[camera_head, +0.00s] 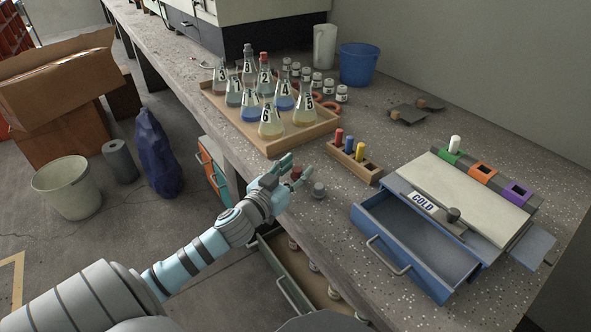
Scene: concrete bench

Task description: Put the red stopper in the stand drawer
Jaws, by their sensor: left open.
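My left gripper (293,171) is open at the bench's front edge. A small red stopper (296,172) shows between its fingertips, partly hidden by them; I cannot tell whether they touch it. The stand (470,198) is at the right, with a pale top and a "COLD" label. Its blue drawer (371,218) is pulled out toward the front, and its visible inside looks empty. My right gripper is not in view.
A grey stopper (318,190) stands just right of the gripper. A wooden rack (367,174) with red, blue and yellow tubes stands behind it. A wooden tray (272,149) holds several numbered flasks. An open drawer (296,297) is below the bench edge.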

